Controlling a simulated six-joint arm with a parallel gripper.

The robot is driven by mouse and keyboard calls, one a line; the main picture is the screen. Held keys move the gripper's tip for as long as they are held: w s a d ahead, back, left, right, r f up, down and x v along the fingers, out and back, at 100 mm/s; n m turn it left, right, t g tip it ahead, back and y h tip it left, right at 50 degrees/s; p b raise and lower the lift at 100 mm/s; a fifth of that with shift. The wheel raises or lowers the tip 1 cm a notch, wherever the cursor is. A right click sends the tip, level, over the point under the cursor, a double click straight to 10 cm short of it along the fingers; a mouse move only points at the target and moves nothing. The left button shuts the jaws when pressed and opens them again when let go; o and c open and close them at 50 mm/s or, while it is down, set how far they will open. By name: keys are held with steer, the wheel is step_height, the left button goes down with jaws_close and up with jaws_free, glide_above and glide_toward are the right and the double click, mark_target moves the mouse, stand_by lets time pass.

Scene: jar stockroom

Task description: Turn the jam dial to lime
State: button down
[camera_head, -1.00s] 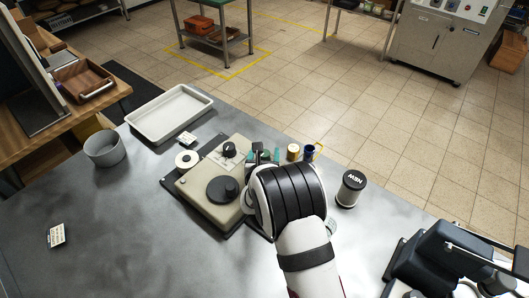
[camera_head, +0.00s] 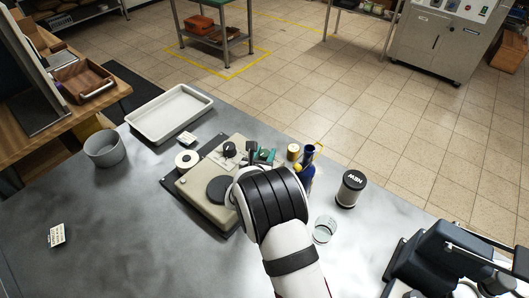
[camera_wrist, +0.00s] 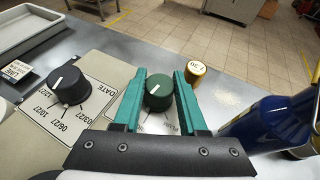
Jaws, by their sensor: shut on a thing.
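A beige labelling machine (camera_head: 190,190) sits on the grey table. My gripper (camera_head: 264,155) is shut on this dial.
A blue bottle (camera_wrist: 270,122) stands close on the right. A small yellow-sided jar (camera_wrist: 195,72) is behind the dial. A glass jar (camera_head: 324,229) and a black-and-white jar (camera_head: 350,188) stand to the right. A white tray (camera_head: 170,113) and a grey pot (camera_head: 104,149) are at left.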

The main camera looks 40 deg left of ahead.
steer(key=m+t+h, duration=0.1)
steer(key=m+h, duration=0.3)
steer(key=shift+a+h, duration=0.1)
steer(key=shift+h, duration=0.3)
steer(key=shift+m+h, duration=1.7)
steer(key=shift+h, duration=0.2)
steer(key=shift+w+d+m+h, duration=0.1)
steer(key=shift+d+m+h, duration=0.1)
steer(key=shift+m+h, duration=0.15)
steer(key=shift+c, duration=2.2)
jaws_free()
steer(key=v, duration=1.6)
steer(key=shift+a+r, duration=0.1)
steer(key=shift+w, duration=0.1)
